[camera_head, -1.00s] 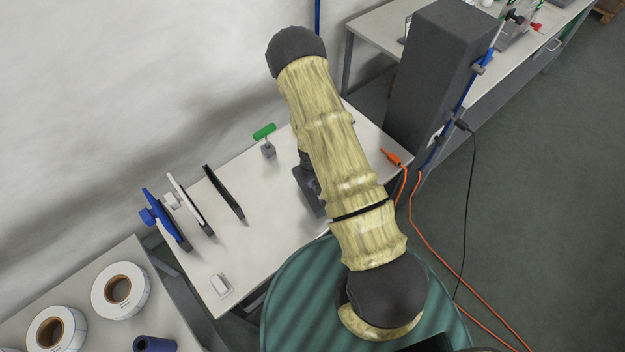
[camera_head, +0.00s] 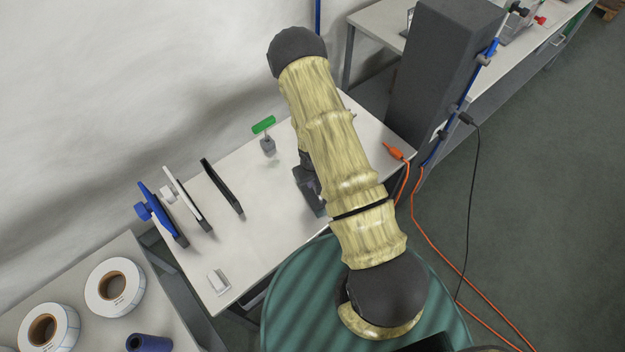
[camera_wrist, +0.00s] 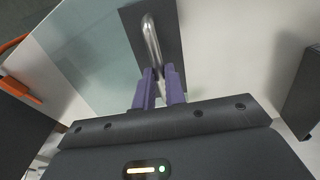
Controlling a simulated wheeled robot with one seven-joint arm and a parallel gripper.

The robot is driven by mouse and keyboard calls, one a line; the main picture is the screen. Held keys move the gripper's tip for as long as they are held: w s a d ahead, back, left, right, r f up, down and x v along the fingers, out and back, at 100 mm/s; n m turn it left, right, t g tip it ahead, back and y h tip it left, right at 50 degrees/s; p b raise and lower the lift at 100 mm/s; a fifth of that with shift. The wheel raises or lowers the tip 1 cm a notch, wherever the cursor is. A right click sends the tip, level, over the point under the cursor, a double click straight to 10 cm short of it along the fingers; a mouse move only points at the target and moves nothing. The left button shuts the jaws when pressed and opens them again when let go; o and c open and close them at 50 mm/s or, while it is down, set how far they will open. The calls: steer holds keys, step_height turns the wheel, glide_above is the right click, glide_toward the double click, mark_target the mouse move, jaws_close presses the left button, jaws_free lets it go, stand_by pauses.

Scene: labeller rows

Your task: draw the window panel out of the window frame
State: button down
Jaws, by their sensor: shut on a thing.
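In the wrist view, the window panel looks like a clear, slightly green sheet (camera_wrist: 88,50) with a dark plate (camera_wrist: 178,40) and a bent metal handle (camera_wrist: 151,38) on it. My gripper (camera_wrist: 160,74) has its two purple fingers closed on the near end of this handle. I cannot make out the window frame for certain, nor how much of the panel sits in it. In the head view my arm covers the panel and the fingers.
On the white table (camera_head: 255,225) stand blue (camera_head: 158,212), white (camera_head: 188,200) and black (camera_head: 222,187) upright pieces, a green-handled block (camera_head: 266,138) and a small white block (camera_head: 218,281). A dark grey column (camera_head: 440,70) and an orange cable (camera_head: 408,195) are at right.

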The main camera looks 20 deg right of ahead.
steer(key=c, duration=1.4)
jaws_free()
steer(key=shift+o, duration=0.2)
step_height(320, 180, up, 17)
steer(key=s+b, duration=0.1)
steer(key=b, duration=0.1)
steer(key=shift+s+a+r+b, duration=0.2)
steer(key=shift+s+a+b, duration=0.15)
steer(key=shift+s+b, duration=0.05)
steer(key=shift+r, duration=0.1)
steer(key=s+a+r+m+t, duration=0.1)
steer(key=s+r, duration=1)
steer(key=r, duration=0.2)
steer(key=shift+s+a+r+m, duration=0.25)
steer(key=shift+a+r+m, duration=0.05)
steer(key=shift+r+m, duration=0.1)
